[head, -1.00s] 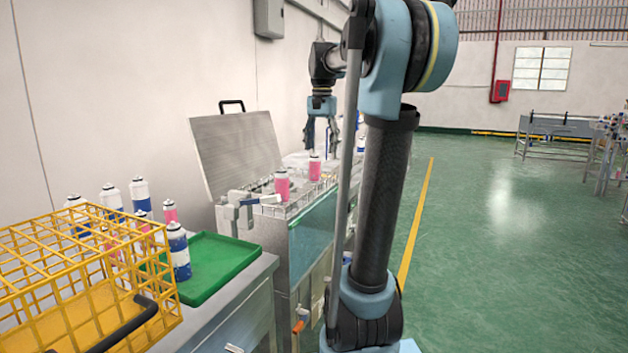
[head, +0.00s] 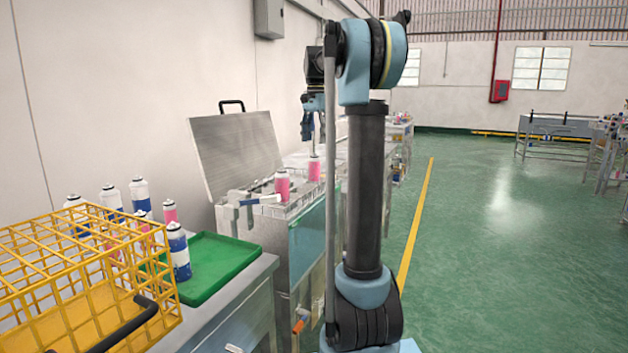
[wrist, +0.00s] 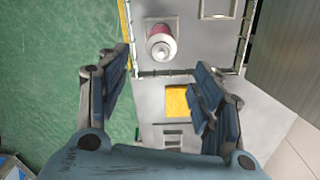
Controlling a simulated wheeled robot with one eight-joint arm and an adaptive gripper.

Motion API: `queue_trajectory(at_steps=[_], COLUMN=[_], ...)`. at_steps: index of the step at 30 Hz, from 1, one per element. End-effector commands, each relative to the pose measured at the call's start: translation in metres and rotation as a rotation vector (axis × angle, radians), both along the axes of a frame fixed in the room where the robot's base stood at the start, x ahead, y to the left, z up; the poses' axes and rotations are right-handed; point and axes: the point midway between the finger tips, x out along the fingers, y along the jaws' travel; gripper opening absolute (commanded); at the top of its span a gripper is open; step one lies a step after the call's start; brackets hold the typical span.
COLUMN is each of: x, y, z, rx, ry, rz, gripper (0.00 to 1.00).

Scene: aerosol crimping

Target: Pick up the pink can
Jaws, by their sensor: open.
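In the head view, one pink can (head: 314,169) with a white top stands upright on the machine's top, below my gripper (head: 314,138). Another pink can (head: 282,185) stands nearer on the same machine. In the wrist view, one pink can (wrist: 161,43) is seen from above, ahead of my open gripper (wrist: 160,72). It lies between the lines of the two fingers, apart from both. I cannot tell for certain which of the two cans this is. Nothing is between the fingers.
The machine (head: 303,245) has a raised lid (head: 235,155) and a rail around its top. At left are a yellow wire crate (head: 75,275), a green tray (head: 222,265), and several blue-white and pink cans.

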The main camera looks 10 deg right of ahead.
Motion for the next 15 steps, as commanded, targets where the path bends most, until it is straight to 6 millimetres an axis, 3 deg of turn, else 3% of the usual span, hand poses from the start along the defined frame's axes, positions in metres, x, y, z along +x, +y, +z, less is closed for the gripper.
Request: queue_trajectory(at_steps=[9, 15], x=[0.0, 0.0], y=[0.0, 0.001], z=[-0.052, -0.066], rx=[0.0, 0.0], ry=[0.0, 0.0], rz=[0.001, 0.001], gripper=[0.6, 0.6])
